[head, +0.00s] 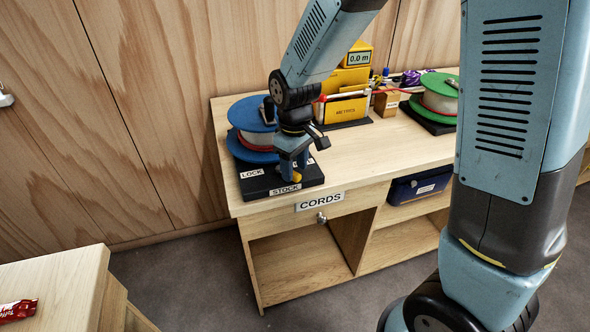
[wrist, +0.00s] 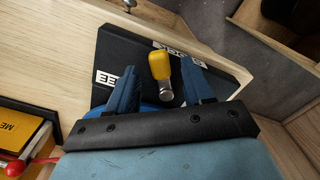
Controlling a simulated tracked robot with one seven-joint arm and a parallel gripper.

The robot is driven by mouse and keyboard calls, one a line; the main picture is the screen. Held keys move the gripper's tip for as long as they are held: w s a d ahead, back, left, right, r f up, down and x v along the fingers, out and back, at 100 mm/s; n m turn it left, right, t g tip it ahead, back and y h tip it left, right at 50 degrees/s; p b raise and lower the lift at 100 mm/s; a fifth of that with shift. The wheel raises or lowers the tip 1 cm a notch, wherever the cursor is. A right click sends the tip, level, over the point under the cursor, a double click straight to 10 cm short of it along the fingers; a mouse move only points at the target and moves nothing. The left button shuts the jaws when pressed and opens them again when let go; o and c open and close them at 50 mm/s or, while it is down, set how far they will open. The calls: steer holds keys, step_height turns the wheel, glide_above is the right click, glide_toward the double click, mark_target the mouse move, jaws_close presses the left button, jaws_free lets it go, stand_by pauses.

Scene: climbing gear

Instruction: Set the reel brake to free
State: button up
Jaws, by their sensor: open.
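The blue cord reel (head: 248,113) stands on a black base (head: 262,190) at the table's near left corner. The base bears a LOCK label (head: 252,173) on the left and a STOCK label (head: 285,189) in front. The brake lever has a yellow grip (wrist: 159,65) on a metal stem (wrist: 166,93). It points towards the STOCK edge, leaning slightly to the FREE label's side. The FREE label (wrist: 118,79) is partly hidden by a finger. My gripper (wrist: 159,68) is open, its blue fingers on either side of the lever with gaps.
A yellow metering device (head: 347,100) with a 0.0 m display stands behind, to the right. A green reel (head: 439,97) is further right. The table front (head: 345,196) carries a CORDS label and drawer knob. A second table (head: 60,285) is at lower left.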

steer(key=shift+f, duration=0.85)
jaws_close()
